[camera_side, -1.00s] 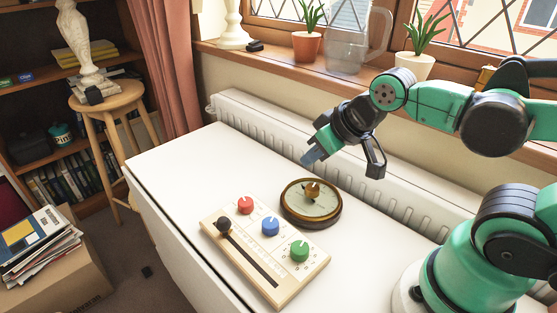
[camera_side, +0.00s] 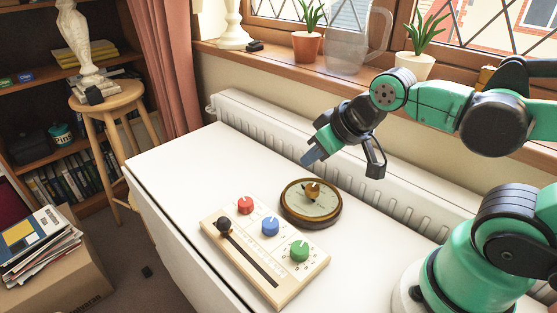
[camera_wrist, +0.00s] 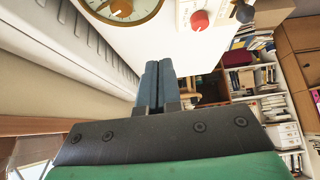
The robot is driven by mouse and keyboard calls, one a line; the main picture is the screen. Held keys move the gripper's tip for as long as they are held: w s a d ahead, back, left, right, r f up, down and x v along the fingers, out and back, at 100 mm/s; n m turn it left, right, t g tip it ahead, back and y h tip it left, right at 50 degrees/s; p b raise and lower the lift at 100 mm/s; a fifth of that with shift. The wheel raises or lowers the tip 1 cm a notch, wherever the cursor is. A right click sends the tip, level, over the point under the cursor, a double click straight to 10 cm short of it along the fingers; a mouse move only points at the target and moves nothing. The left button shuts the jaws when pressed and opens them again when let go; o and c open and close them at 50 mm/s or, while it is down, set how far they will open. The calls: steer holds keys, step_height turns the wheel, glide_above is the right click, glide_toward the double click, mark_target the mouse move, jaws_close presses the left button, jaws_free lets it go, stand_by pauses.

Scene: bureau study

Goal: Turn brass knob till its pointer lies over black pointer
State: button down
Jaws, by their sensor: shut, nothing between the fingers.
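A round wooden-rimmed dial (camera_side: 311,203) lies on the white table, with a brass knob (camera_side: 313,190) at its middle. A dark pointer shows on the dial face beside the knob; the exact angle between it and the knob's pointer is too small to tell. The dial (camera_wrist: 147,14) also shows at the top of the wrist view, partly cut off, with the brass knob (camera_wrist: 121,7) at the frame's edge. My gripper (camera_side: 308,160) is shut and empty, in the air above and behind the dial, apart from it. In the wrist view its blue fingers (camera_wrist: 157,80) are together.
A beige panel (camera_side: 222,246) with red (camera_side: 245,205), blue (camera_side: 270,226) and green (camera_side: 299,250) knobs and a black slider knob (camera_side: 223,225) lies left of the dial. A white radiator (camera_side: 265,116) runs behind the table. The table's left part is clear.

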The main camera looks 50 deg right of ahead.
mark_target(313, 187)
steer(key=c, duration=1.1)
jaws_free()
steer(key=o, duration=0.4)
steer(key=shift+w+d+g, duration=0.15)
steer(key=shift+g, duration=0.15)
steer(key=shift+o, duration=1.2)
steer(key=shift+w+d+f+m+g, duration=0.15)
steer(key=shift+w+d+m+g, duration=0.05)
steer(key=shift+m+g, duration=0.3)
steer(key=d+f+m+g, duration=0.1)
steer(key=g, duration=0.1)
steer(key=w+d+f+m+g, duration=0.2)
steer(key=f+m+g, duration=0.1)
steer(key=shift+g, duration=0.3)
steer(key=shift+s+d+f, duration=0.1)
steer(key=shift+f, duration=1.35)
steer(key=shift+d+f, duration=0.1)
steer(key=shift+f, duration=1.3)
jaws_close()
